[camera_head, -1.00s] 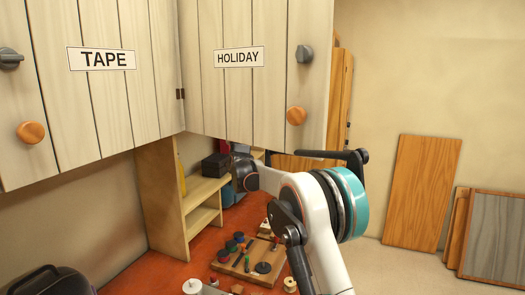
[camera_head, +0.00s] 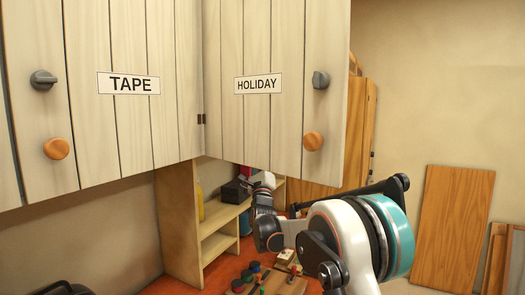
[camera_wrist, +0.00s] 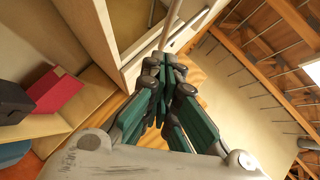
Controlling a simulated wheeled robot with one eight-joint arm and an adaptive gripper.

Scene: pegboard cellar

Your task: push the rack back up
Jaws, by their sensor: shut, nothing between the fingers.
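No rack shows clearly in the head view. My gripper (camera_head: 264,182) points upward there, just below the lower edge of the HOLIDAY door (camera_head: 258,40). In the wrist view my gripper (camera_wrist: 166,66) is shut, its teal fingers together and nothing between them. A thin pale rod (camera_wrist: 168,26) runs upward just beyond the fingertips; I cannot tell whether it belongs to the rack or whether the fingers touch it. Pale cabinet parts (camera_wrist: 108,30) stand to the left of the fingertips.
The TAPE door (camera_head: 128,45) hangs left of the HOLIDAY door. A wooden shelf unit (camera_head: 180,225) and a dark box (camera_head: 236,190) are below. A red box (camera_wrist: 56,90) shows in the wrist view. Wood panels (camera_head: 450,225) lean on the right wall.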

